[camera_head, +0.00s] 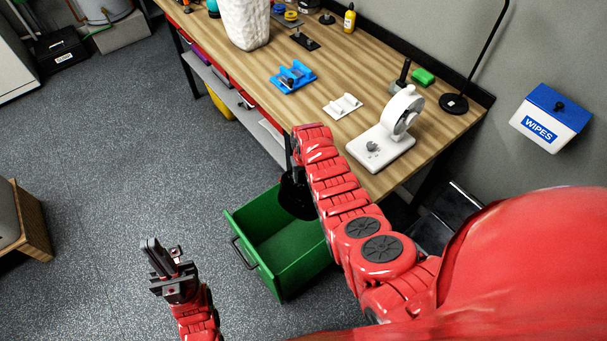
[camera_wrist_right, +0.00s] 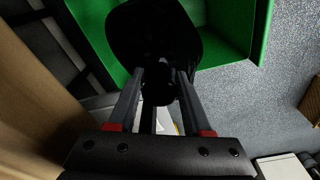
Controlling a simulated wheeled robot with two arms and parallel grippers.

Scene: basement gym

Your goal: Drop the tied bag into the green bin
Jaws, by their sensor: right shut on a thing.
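The tied bag (camera_head: 297,194) is black and hangs from my right gripper (camera_head: 292,150), which is shut on its top. The bag overlaps the back part of the open green bin (camera_head: 293,283) in the head view. In the right wrist view the black bag (camera_wrist_right: 155,40) sits beyond the fingertips (camera_wrist_right: 160,80), with the green bin (camera_wrist_right: 232,30) behind it. I cannot tell how far the bag is above the bin floor. My left gripper (camera_head: 165,260) is empty, left of the bin, with its fingers close together; its opening is unclear.
The wooden workbench (camera_head: 330,75) stands behind the bin, holding a white fan (camera_head: 385,135), a blue holder (camera_head: 292,78) and a white textured bin (camera_head: 245,22). A wooden-sided box (camera_head: 30,228) is at the far left.

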